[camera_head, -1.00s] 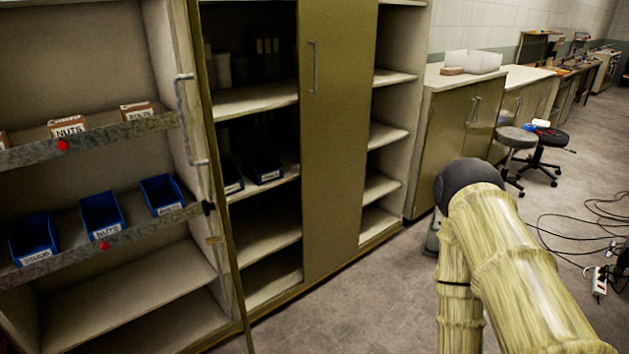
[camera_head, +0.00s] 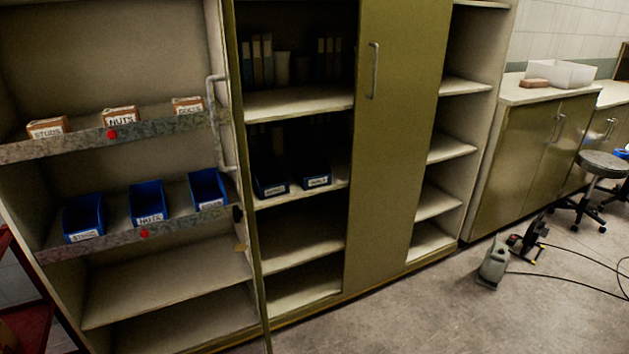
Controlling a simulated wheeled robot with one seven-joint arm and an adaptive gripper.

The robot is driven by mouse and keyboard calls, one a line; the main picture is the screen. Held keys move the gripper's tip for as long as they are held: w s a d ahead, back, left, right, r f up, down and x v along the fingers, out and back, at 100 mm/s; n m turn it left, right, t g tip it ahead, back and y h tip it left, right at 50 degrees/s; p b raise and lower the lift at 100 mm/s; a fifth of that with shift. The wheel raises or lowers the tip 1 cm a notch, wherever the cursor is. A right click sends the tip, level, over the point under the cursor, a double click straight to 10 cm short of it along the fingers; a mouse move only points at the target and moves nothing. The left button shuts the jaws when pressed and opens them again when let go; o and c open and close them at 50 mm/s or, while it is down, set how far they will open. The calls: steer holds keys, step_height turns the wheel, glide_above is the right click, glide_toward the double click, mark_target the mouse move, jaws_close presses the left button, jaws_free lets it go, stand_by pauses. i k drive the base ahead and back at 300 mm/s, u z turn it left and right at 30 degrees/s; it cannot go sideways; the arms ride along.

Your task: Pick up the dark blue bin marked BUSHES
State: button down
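Two dark blue bins stand side by side on a middle shelf of the open cabinet section: a left bin (camera_head: 270,182) and a right bin (camera_head: 315,173). Each has a small white front label, too small to read surely, so I cannot tell which one is marked BUSHES. Both sit in shadow near the shelf's front edge. My gripper is not in view.
An olive door panel (camera_head: 398,150) closes the section right of the dark bins.

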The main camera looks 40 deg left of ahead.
mark_target(269, 178)
steer(key=i, duration=0.85)
steer(key=u, duration=1.6)
